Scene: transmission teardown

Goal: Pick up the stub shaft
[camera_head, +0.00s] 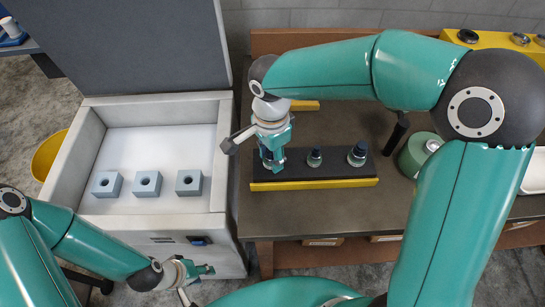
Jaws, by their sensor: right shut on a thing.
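A black rack with a yellow front edge (315,184) lies on the dark table. A small dark shaft (314,157) stands upright near its middle, and a larger dark shaft (357,154) stands toward its right end. My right gripper (271,160) points down over the rack's left end. It is shut on a part there, which I take to be the stub shaft; the fingers hide most of it. I cannot tell whether that part still touches the rack. My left gripper (204,271) is low in front of the white machine, away from the rack, and its jaws are unclear.
The open white machine (222,150) at left holds three grey blocks with holes, the right one (189,183) nearest the rack. A green cylindrical thing (412,156) stands right of the rack. A yellow tray (490,40) with round parts is at back right.

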